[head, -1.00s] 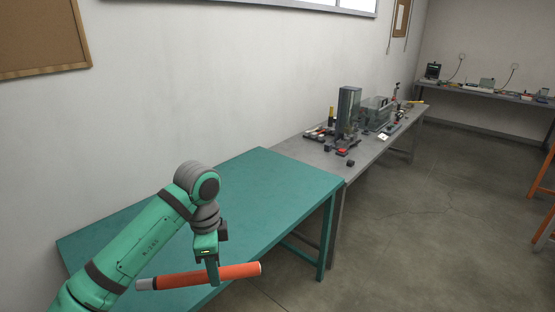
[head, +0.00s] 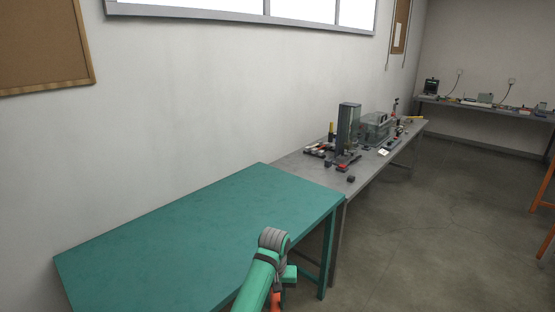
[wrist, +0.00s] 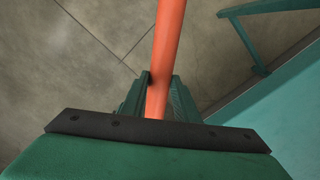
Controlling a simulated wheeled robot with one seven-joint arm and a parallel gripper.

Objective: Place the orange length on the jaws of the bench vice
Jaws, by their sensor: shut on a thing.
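The orange length (wrist: 168,45) is clamped between the two green fingers of my gripper (wrist: 155,98) in the wrist view. It runs up past the top edge, above a concrete floor. In the head view only a small orange-red piece of the length (head: 274,301) shows at the bottom edge, beside my green arm. My gripper's fingers are hidden there. The length is off to the right of the teal table's front edge, held in the air. I cannot make out the bench vice for certain among the small things on the grey bench.
The teal table (head: 190,235) has a bare top. The grey bench (head: 325,180) beyond it holds a tall dark machine (head: 347,132), a glassy box (head: 374,128) and several small items. Open floor (head: 430,230) lies to the right. Another bench stands at the far wall.

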